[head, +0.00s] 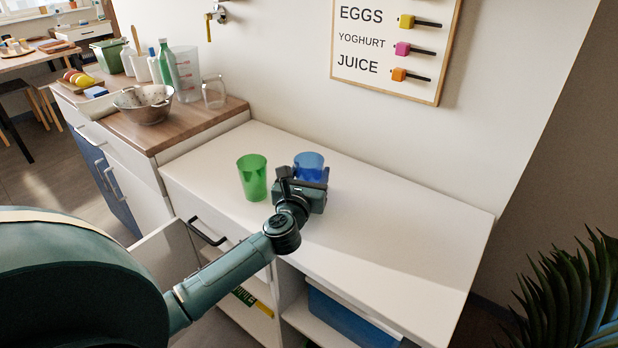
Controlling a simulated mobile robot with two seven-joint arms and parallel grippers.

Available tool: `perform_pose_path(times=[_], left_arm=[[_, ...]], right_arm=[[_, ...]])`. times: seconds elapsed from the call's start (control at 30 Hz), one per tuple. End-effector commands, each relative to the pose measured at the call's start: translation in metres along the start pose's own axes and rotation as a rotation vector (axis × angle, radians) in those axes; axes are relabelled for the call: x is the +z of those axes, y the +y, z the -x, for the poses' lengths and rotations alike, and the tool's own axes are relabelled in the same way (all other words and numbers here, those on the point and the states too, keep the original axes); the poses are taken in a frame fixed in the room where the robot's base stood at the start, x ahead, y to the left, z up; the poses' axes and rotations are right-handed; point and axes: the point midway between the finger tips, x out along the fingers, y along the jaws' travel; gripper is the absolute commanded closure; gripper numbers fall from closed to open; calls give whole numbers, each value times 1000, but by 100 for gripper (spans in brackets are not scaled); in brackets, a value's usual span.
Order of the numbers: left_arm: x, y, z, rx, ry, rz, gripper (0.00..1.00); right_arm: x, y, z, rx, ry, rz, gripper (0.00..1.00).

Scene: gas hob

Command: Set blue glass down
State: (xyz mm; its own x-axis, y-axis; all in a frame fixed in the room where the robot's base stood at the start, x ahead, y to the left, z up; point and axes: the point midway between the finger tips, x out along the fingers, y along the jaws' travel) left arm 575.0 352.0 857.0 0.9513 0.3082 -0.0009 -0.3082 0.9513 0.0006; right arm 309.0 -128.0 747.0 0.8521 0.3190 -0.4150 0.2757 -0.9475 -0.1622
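The blue glass (309,161) is at the back of the white cabinet top (390,215), beside the wall. My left gripper (308,180) is right in front of it, with its fingers at the glass and covering its lower part. The hand hides how the fingers sit around the glass and whether its base touches the surface. The green glass (252,177) stands upright on the white top, just left of my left gripper and apart from the blue glass. My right gripper is not in view.
The white top is clear to the right. At the left, a wooden counter holds a metal colander (145,104), a clear jug (187,75) and a clear glass (214,91). A drawer (168,255) is open below. A plant (575,295) stands at the right.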

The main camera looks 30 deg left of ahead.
Motion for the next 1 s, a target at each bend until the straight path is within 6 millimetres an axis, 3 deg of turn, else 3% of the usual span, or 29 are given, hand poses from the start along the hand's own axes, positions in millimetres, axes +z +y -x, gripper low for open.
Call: perform_pose_path(times=[0.4,0.6,1.0], left_arm=[[1,0,0,0,-1,0,76],[5,0,0,0,-2,0,76],[79,0,0,1,-6,1,76]], right_arm=[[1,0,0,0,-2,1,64],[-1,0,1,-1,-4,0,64],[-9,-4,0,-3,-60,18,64]])
